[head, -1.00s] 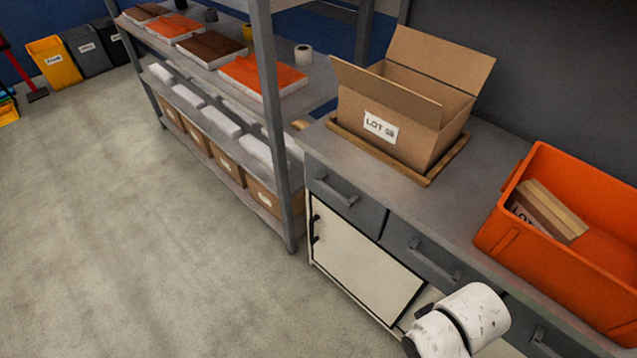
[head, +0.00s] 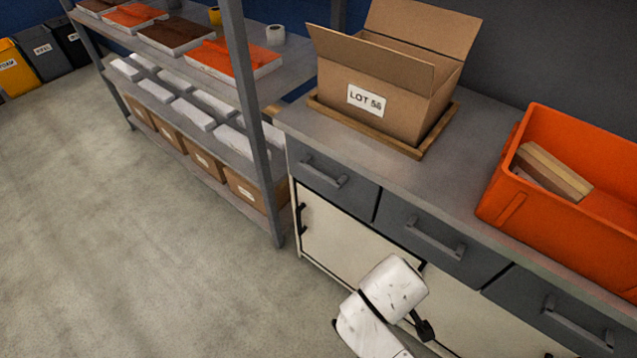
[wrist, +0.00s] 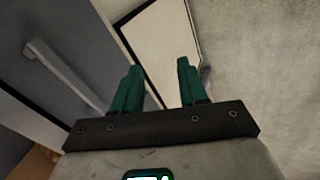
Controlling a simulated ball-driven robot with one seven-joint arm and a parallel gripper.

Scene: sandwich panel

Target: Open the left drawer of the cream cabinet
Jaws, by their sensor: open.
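The cream cabinet (head: 345,236) has a row of grey drawers under a grey worktop. Its left drawer (head: 362,195) is shut, with a grey bar handle (head: 322,172) across its front. My arm's white links stand low in front of the cabinet in the head view, where my fingertips are not clearly seen. In the wrist view my gripper (wrist: 158,68) has two green fingers spread apart with nothing between them. A grey drawer front with a bar handle (wrist: 62,76) is to their left, apart from them; which drawer it is I cannot tell. A cream door (wrist: 178,40) is beyond the fingers.
A cardboard box (head: 385,90) on a wooden tray and an orange crate (head: 570,170) stand on the worktop. A metal shelf rack (head: 258,130) with panels and boxes adjoins the cabinet's left end. The floor (head: 130,240) at front left is clear.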

